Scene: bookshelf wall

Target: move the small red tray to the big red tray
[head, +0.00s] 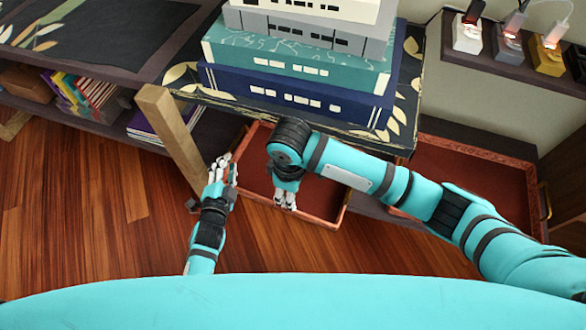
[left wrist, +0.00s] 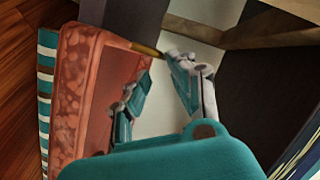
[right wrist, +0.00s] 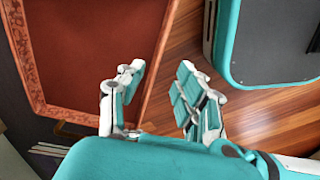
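The small red tray (head: 335,207) sticks out from below the stacked books in the head view, its middle hidden by my right arm. The big red tray (head: 460,165) lies to the right, partly covered by the same arm. My left gripper (head: 226,165) is at the small tray's left side, fingers apart. The left wrist view shows a marbled red tray rim (left wrist: 75,95) and a gold handle (left wrist: 146,48) near the open fingertips (left wrist: 158,70). My right gripper (head: 286,203) hangs over the small tray's front part. Its fingers (right wrist: 158,75) are apart beside a red tray's rim (right wrist: 158,62).
A stack of large books (head: 290,90) stands on the dark leaf-patterned table top above the small tray. A wooden post (head: 172,135) rises left of my left gripper. A shelf with plugged-in chargers (head: 500,55) is at the upper right. Wooden floor (head: 90,210) is clear at left.

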